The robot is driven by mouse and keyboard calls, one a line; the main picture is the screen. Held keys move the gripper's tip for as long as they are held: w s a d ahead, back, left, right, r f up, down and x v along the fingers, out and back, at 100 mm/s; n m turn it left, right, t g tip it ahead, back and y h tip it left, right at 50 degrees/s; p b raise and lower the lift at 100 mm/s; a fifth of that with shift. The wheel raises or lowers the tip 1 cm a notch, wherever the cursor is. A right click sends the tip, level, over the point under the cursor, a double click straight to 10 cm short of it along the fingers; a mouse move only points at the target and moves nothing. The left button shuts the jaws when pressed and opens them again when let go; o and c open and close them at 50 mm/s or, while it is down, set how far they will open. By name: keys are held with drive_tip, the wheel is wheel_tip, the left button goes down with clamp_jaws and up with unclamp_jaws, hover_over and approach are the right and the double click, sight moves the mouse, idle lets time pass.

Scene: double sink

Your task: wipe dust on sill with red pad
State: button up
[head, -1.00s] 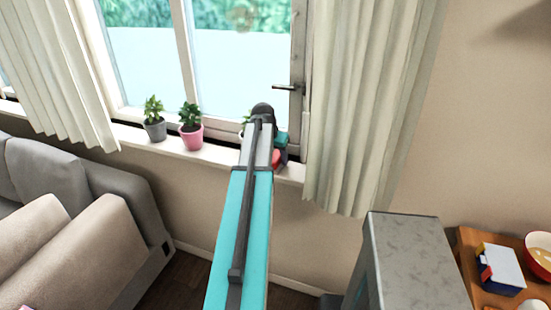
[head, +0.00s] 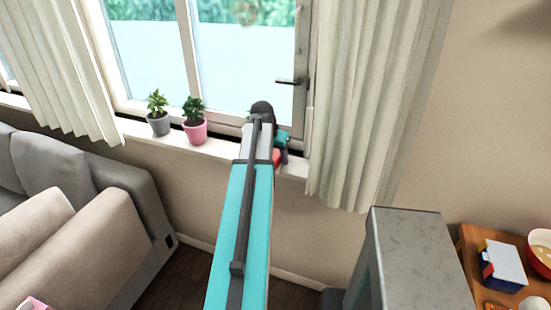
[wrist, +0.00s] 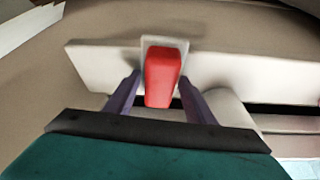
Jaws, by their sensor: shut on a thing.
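The red pad (wrist: 163,76) is in the wrist view between the two purple fingers of my gripper (wrist: 160,83), which is shut on it. A pale square piece (wrist: 150,42) shows behind the pad's far end. The pad is over the pale sill (wrist: 98,65); I cannot tell whether it touches. In the head view a small red part of the pad (head: 277,155) shows beside my arm at the right part of the sill (head: 222,151). My arm hides much of the gripper there. I cannot make out dust in either view.
A grey plant pot (head: 159,125) and a pink plant pot (head: 195,131) stand on the sill left of my arm. A curtain (head: 345,120) hangs close on the right. The window (head: 245,75) with its handle is behind. A grey sofa (head: 120,190) stands at left.

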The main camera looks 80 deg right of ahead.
sight(275, 150)
drive_tip(key=shift+w+d, duration=0.15)
drive_tip(key=shift+w, duration=0.7)
drive_tip(key=shift+d, duration=0.15)
drive_tip(key=shift+s+d+f, duration=0.1)
drive_tip(key=shift+s+d, duration=0.1)
drive_tip(key=shift+d, duration=0.6)
drive_tip(key=shift+s+d, duration=0.2)
drive_tip(key=shift+d, duration=0.6)
drive_tip(key=shift+d, duration=0.1)
drive_tip(key=shift+s+d, duration=0.2)
drive_tip(key=shift+d, duration=1.2)
drive_tip(key=shift+s+d+r, duration=0.15)
drive_tip(key=shift+d+r, duration=0.05)
drive_tip(key=shift+d+r, duration=0.1)
